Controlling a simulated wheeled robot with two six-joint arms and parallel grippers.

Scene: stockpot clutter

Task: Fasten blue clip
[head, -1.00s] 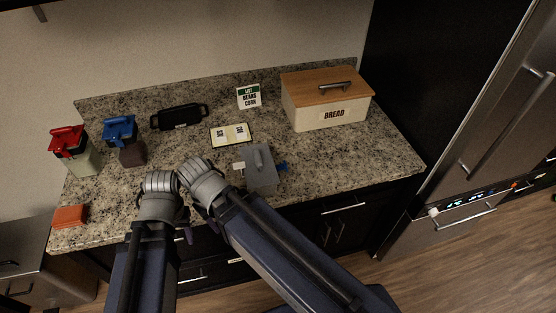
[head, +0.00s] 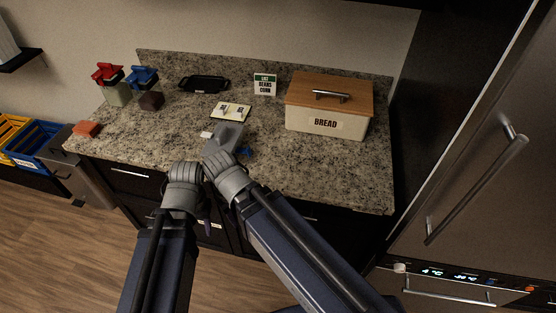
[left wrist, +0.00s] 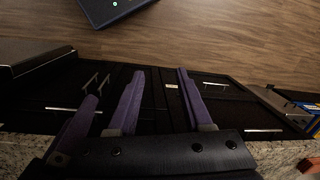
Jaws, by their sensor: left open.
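A grey lidded box (head: 229,135) with a handle on top stands near the counter's front edge, partly hidden by my right wrist. Its blue clip (head: 246,152) sticks out at its right side and looks swung outward. A white clip (head: 206,135) sticks out at its left side. My left gripper (head: 206,207) hangs low in front of the counter, apart from the box, mostly hidden by its wrist. The left wrist view shows its purple fingers (left wrist: 160,73) open and empty, facing the floor and dark cabinet fronts. My right gripper's fingers cannot be made out.
A bread box (head: 326,122) stands right of the grey box. Behind are a small open book (head: 231,112), a sign (head: 265,85) and a black tray (head: 204,83). Red-lidded (head: 116,92) and blue-lidded (head: 150,99) containers and an orange block (head: 87,129) are at left.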

